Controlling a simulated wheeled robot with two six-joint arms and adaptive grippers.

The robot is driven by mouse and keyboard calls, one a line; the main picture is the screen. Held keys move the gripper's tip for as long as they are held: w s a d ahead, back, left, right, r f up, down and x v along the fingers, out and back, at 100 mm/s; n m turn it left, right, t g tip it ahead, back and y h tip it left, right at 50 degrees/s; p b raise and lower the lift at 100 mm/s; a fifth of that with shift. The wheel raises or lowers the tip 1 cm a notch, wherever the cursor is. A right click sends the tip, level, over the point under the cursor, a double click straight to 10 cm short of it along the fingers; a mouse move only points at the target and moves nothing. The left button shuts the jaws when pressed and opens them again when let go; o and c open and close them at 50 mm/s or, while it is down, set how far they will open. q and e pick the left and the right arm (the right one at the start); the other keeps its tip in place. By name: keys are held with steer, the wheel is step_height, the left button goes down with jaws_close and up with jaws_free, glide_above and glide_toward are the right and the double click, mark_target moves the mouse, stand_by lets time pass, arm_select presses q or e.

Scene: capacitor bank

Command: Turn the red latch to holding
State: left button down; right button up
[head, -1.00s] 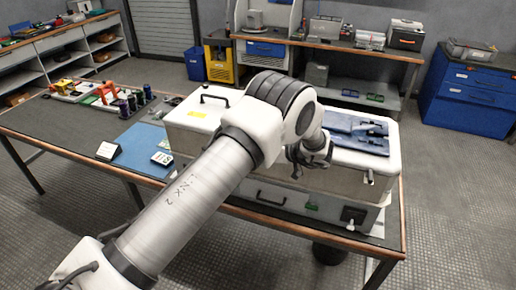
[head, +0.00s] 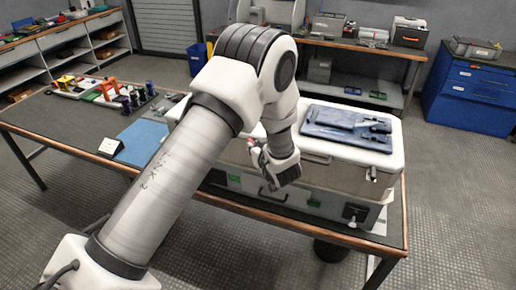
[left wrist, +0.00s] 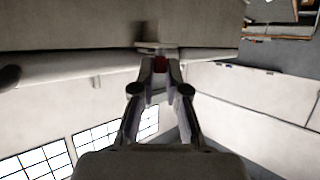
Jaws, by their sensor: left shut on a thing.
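The large cream case (head: 350,176) stands on the workbench, and my left arm crosses in front of its left part. My left gripper (head: 256,155) is at the front side of the case. In the left wrist view, the fingers of my left gripper (left wrist: 160,76) are closed on the small red latch (left wrist: 160,64) just under the edge of the case. In the head view only a small patch of red shows at the fingertips. The latch's exact angle cannot be told. My right gripper is not in view.
A dark blue tool or tray (head: 345,127) lies on the case lid. Several coloured parts stand at the bench's far left. The floor right of the bench is clear.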

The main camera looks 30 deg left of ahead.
arm_select(q)
steer(key=shift+s+a+r+m+t+h+b, duration=0.1)
steer(key=shift+s+a+m+t+h+b, duration=0.15)
steer(key=shift+m+t+h, duration=0.8)
steer(key=shift+s+a+m+t+h+b, duration=0.1)
steer(key=shift+a+m+t+h, duration=0.3)
steer(key=shift+m+t+h, duration=0.7)
steer(key=shift+s+a+r+m+t+h+b, duration=0.1)
steer(key=shift+s+a+m+t+h, duration=0.3)
steer(key=shift+m+h, duration=1.1)
steer(key=shift+w+m+t, duration=0.2)
steer(key=shift+m+t, duration=0.05)
steer(key=shift+m, duration=0.1)
steer(key=c, duration=1.5)
jaws_free()
steer(key=shift+o, duration=0.2)
steer(key=shift+w+f, duration=0.15)
steer(key=v, duration=1.1)
steer(key=shift+s, duration=0.35)
